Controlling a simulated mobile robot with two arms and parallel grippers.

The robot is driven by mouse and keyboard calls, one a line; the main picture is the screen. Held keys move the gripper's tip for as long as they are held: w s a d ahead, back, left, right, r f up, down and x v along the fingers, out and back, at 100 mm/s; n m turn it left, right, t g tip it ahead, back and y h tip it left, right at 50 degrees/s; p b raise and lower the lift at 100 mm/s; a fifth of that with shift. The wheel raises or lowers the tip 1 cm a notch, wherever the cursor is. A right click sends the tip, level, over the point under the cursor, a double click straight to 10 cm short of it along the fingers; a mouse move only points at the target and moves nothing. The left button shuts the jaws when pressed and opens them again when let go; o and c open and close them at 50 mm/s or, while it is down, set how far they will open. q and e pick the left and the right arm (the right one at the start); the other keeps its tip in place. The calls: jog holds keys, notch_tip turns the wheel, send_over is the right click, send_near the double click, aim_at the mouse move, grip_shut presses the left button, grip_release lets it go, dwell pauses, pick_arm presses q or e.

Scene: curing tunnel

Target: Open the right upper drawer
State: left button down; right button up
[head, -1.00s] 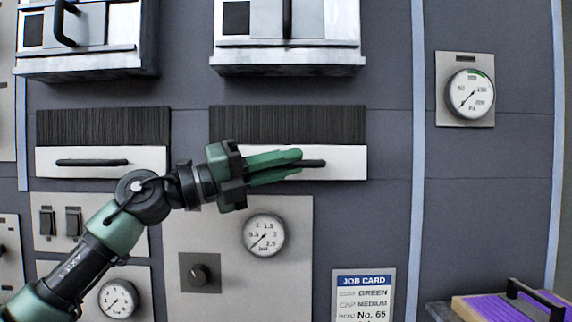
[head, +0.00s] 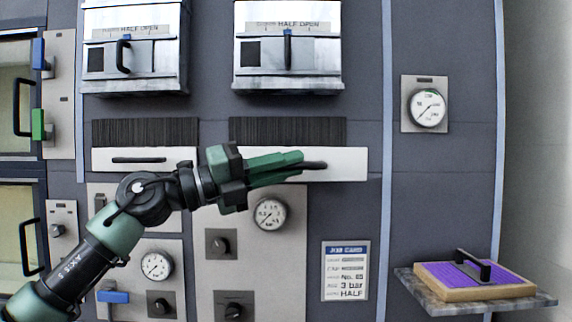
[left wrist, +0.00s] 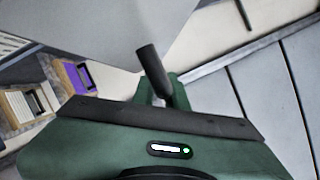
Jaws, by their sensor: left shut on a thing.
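The right upper drawer has a pale front (head: 345,164) with a dark bar handle (head: 318,166), below a black ribbed strip in the head view. Its front reaches past the strip's right edge, so it stands somewhat out from the wall. My left gripper (head: 294,163) is shut on this handle, its green fingers covering the handle's left part. In the left wrist view the dark handle (left wrist: 152,68) rises from between the fingers, beside a pale surface. My right gripper is not in view.
The left drawer (head: 180,157) is flush under its own strip. Two metal hatches (head: 288,60) marked HALF OPEN are above. Gauges and knobs are below, with a job card (head: 345,270). A shelf (head: 420,296) at right holds a purple-topped block (head: 440,274).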

pick_arm(q)
jog(key=shift+w+f, duration=0.15)
jog(key=shift+w, duration=0.1)
jog(key=c, duration=1.7)
grip_release()
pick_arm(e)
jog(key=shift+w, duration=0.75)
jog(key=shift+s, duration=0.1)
